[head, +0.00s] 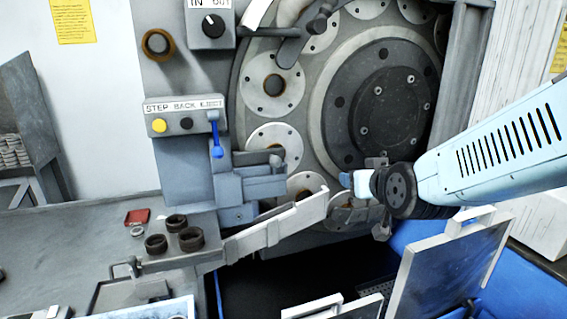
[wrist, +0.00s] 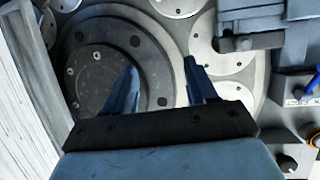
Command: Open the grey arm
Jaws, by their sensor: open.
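A blocky grey arm (head: 262,182) juts right from the control column, in front of the wheel's lower left discs; which part of the machine is the named grey arm is not certain. A paler grey bar (head: 278,228) slants up below it. In the wrist view, turned over, the grey arm (wrist: 255,14) is at the top right. My gripper (head: 378,197) is right of the grey arm, before the wheel's lower part, apart from it. In the wrist view my gripper (wrist: 161,80) has its fingers spread with nothing between them.
The large disc wheel (head: 393,103) fills the back. A blue lever (head: 216,140) hangs on the step back/eject panel (head: 182,112). Dark rings (head: 190,239) lie on the grey bench (head: 70,240). A tilted grey panel (head: 450,270) and blue bin edge (head: 540,290) are at lower right.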

